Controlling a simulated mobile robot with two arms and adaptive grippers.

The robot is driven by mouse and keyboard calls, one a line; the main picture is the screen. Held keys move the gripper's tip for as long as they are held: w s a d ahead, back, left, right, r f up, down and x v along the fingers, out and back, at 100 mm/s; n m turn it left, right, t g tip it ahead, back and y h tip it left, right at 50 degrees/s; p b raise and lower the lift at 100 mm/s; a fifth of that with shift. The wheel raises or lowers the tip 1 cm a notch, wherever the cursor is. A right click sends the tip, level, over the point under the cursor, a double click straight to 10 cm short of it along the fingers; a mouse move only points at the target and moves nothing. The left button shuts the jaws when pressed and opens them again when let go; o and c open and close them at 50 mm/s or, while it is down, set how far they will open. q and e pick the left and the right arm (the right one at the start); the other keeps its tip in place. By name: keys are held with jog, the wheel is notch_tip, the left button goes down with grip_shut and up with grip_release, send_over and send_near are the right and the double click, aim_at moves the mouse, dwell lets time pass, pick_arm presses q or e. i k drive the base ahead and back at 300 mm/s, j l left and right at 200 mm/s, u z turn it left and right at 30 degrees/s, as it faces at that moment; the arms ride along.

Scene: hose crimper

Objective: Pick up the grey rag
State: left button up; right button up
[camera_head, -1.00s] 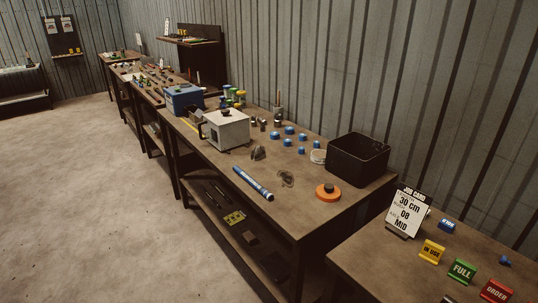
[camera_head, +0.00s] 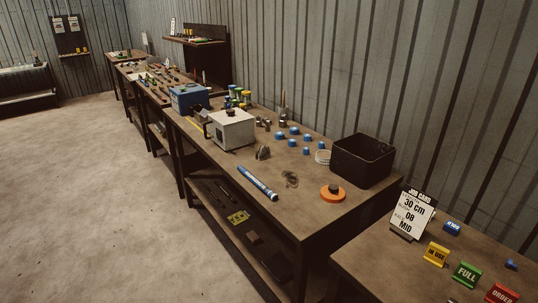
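Two small grey-brown items lie on the near workbench (camera_head: 330,217). One is an upright, crumpled-looking grey piece (camera_head: 263,153) in front of the white box-shaped device. The other is a flatter dark grey, crumpled or coiled piece (camera_head: 290,179) to the right of a blue tube. Both are too small to tell which is the grey rag. Neither of my grippers shows in the head view.
The bench also holds the white device (camera_head: 232,129), blue tube (camera_head: 257,184), orange disc (camera_head: 332,194), black bin (camera_head: 362,160), blue caps (camera_head: 294,142) and a blue machine (camera_head: 188,98). A nearer table at right carries a job card (camera_head: 411,215) and coloured signs. Floor at left is clear.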

aim_at(263, 152)
jog(key=i+j+z, duration=0.1)
jog(key=z, duration=0.25)
jog(key=i+j+z, duration=0.15)
jog(key=z, duration=0.2)
jog(key=j+z, duration=0.15)
jog(key=z, duration=0.2)
jog(key=i, duration=0.05)
